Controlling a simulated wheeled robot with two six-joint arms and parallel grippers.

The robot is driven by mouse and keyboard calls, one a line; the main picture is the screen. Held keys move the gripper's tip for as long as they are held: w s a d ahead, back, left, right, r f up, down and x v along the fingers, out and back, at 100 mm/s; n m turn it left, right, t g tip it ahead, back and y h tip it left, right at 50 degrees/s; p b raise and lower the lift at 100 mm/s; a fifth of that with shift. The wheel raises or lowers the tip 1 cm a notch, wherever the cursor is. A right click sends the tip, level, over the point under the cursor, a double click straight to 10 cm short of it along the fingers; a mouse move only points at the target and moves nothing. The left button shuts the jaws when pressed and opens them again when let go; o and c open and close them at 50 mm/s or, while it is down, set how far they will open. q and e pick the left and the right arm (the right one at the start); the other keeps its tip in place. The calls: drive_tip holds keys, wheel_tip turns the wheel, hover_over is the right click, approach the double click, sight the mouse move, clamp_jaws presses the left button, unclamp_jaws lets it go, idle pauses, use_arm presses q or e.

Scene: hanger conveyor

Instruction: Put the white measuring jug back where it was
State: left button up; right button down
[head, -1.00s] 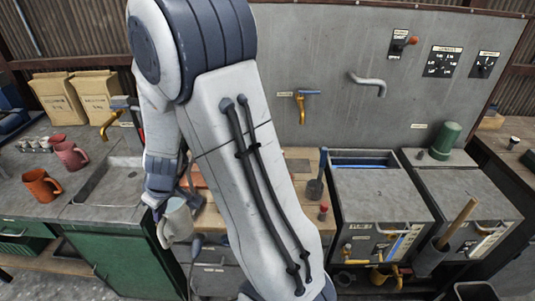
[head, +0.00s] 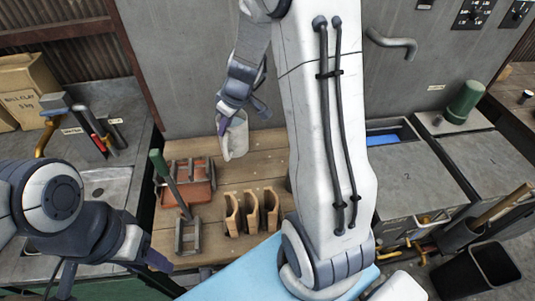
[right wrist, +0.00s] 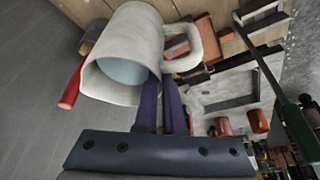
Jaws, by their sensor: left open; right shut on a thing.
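The white measuring jug (head: 235,138) hangs over the back of the wooden bench top (head: 257,165) in the head view, close to the grey back panel. My right gripper (head: 222,122) is shut on it. In the right wrist view the jug (right wrist: 120,45) is tilted with its open mouth towards the camera. The dark fingers of my right gripper (right wrist: 160,105) are at its side by the handle; whether they pinch the wall or the handle is unclear. My left gripper (head: 150,262) is at the lower left, open and empty, near the bench's front edge.
On the bench are a reddish tray (head: 190,182), a green-handled tool (head: 167,175), a grey frame (head: 188,236) and several wooden slotted pieces (head: 252,210). A sink (head: 105,188) lies left, grey bins (head: 405,175) right. My right arm hides part of the bench.

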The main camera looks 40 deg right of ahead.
drive_tip(key=d+f+n+b, duration=0.3)
drive_tip(key=d+b, duration=0.1)
drive_tip(key=d, duration=0.9)
wheel_tip(320, 180, down, 9)
drive_tip(key=y+p, duration=0.1)
drive_tip(key=shift+a+g+p, duration=0.2)
drive_tip(key=shift+g+p, duration=0.1)
drive_tip(key=shift+g, duration=0.1)
use_arm(q)
wheel_tip(320, 180, down, 4)
drive_tip(key=shift+s+r, duration=0.1)
use_arm(e)
drive_tip(key=c, duration=1)
unclamp_jaws()
drive_tip(key=shift+s+f, duration=0.1)
drive_tip(key=shift+s, duration=0.05)
